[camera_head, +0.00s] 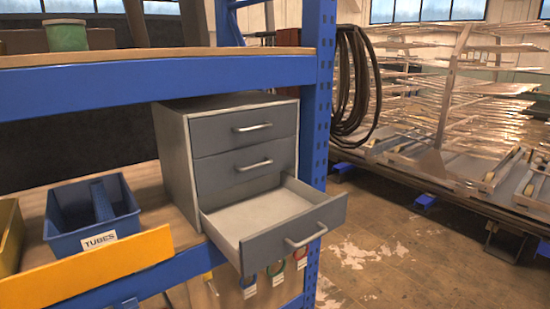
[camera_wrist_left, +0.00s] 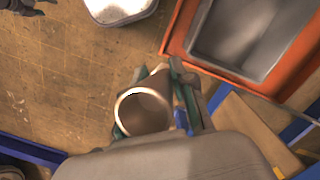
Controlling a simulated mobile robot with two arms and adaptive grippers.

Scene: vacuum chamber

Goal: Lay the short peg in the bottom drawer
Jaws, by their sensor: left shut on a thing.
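A grey drawer cabinet (camera_head: 178,150) stands on the shelf in the head view. Its bottom drawer (camera_head: 292,236) is pulled out, and the visible part of its inside is empty. The two drawers above it are shut. In the left wrist view my left gripper (camera_wrist_left: 153,108) is shut on a round cylinder (camera_wrist_left: 145,111) with a pale rim, seen end-on. It looks hollow, and I cannot tell from this view whether it is the short peg. Neither gripper shows in the head view, and my right gripper is not clearly seen anywhere.
A blue bin (camera_head: 75,222) labelled TUBES sits left of the cabinet, behind a yellow shelf lip (camera_head: 90,272). A blue rack post (camera_head: 318,110) stands right beside the cabinet. The left wrist view shows an orange-rimmed grey tray (camera_wrist_left: 183,28) and open floor.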

